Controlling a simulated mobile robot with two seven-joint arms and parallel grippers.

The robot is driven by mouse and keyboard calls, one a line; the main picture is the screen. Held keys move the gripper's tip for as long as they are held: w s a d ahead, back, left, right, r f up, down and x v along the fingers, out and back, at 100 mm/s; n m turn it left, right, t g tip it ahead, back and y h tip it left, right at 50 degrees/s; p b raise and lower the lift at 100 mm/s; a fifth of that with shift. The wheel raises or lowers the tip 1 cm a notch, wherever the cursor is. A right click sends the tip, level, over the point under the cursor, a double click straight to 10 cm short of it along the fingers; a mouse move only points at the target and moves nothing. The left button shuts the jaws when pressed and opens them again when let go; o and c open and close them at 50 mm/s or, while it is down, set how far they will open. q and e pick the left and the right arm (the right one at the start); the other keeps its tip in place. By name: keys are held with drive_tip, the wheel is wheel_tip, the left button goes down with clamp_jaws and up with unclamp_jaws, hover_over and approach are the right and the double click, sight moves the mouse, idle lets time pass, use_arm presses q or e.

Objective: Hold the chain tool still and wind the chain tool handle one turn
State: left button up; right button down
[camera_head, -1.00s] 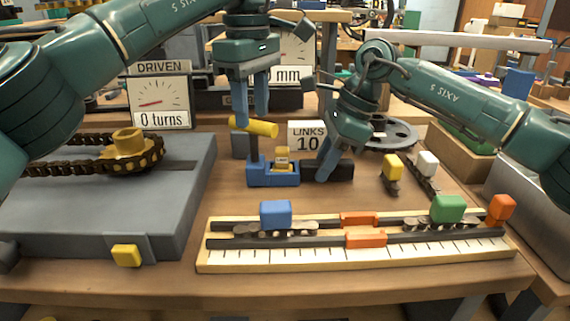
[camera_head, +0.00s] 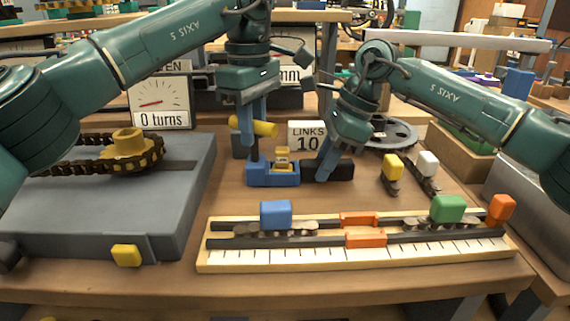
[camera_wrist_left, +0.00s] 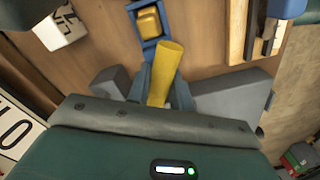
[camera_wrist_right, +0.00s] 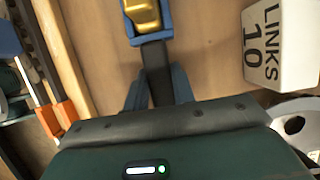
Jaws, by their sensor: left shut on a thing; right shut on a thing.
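The chain tool (camera_head: 273,177) is a small blue body with a yellow block in it, standing on the table; it also shows in the left wrist view (camera_wrist_left: 153,52) and the right wrist view (camera_wrist_right: 158,36). Its black bar (camera_head: 335,172) points right. My right gripper (camera_head: 325,170) is shut on this bar, also seen in the right wrist view (camera_wrist_right: 157,75). The yellow chain tool handle (camera_head: 265,128) lies level above the tool's left end. My left gripper (camera_head: 254,135) is shut on the handle from above, its fingers partly hiding it.
A "LINKS 10" sign (camera_head: 307,136) stands behind the tool. A dial (camera_head: 160,103) reads "0 turns". A grey base (camera_head: 165,205) with chain and sprocket is at left. A ruled board (camera_head: 300,259) with colored blocks lies in front. Yellow and white pieces stand right.

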use_arm(q)
clamp_jaws()
drive_tip(key=m, duration=1)
drive_tip(key=shift+m, duration=0.4)
drive_tip(key=m, duration=0.3)
drive_tip(key=shift+m, duration=0.4)
drive_tip(key=o, duration=0.7)
unclamp_jaws()
drive_tip(key=shift+r, duration=0.1)
